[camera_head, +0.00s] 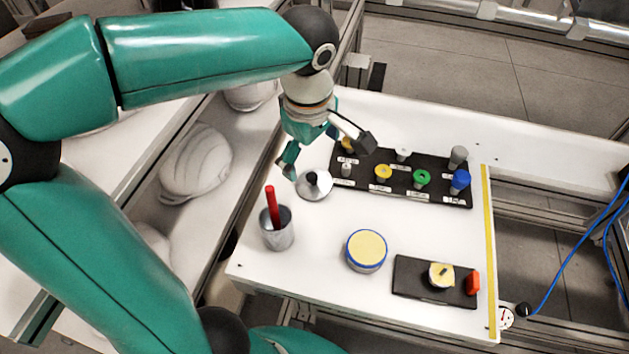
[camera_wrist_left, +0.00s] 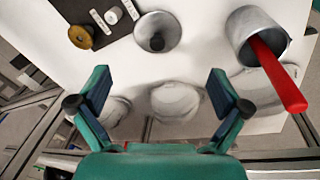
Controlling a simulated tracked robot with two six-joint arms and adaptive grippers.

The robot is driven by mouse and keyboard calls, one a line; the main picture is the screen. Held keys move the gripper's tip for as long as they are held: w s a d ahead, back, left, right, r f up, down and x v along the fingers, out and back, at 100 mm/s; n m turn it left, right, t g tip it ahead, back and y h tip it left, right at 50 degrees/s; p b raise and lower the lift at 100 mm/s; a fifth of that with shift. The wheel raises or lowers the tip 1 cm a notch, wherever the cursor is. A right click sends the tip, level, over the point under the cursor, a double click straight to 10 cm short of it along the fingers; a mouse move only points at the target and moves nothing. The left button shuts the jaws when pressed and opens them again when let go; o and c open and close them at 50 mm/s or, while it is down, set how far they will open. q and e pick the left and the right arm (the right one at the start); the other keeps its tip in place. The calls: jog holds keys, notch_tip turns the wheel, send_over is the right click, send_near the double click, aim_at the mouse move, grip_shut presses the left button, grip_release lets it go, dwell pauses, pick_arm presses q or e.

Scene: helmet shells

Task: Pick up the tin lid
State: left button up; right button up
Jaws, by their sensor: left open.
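The tin lid (camera_head: 314,190) is a shallow grey metal cone with a black knob. It lies knob up on the white table, by the left end of the black rack. In the left wrist view the lid (camera_wrist_left: 158,23) is at the top centre, beyond the fingertips. My left gripper (camera_head: 309,152) is open and empty, just above and behind the lid, and apart from it. Both its fingers (camera_wrist_left: 159,82) show spread in the wrist view. A round tin (camera_head: 366,252) with a blue rim and a pale yellow top stands nearer the front. My right gripper is not in view.
A metal cup (camera_head: 277,236) holding a red stick stands front-left of the lid. A black rack (camera_head: 439,188) with several coloured knobs lies to its right. A black tray (camera_head: 411,276) is at front right. White helmet shells (camera_head: 196,163) lie left of the table.

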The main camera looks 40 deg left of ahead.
aim_at(311, 178)
pick_arm(q)
jog(key=f, duration=0.5)
jog(key=shift+w+a, duration=0.3)
jog(key=f, duration=0.3)
jog(key=w+a+f+b, duration=0.1)
jog(key=f, duration=0.1)
jog(key=shift+r, duration=0.1)
jog(key=c, duration=1.3)
jog(key=shift+s, duration=0.2)
jog(key=c, duration=0.6)
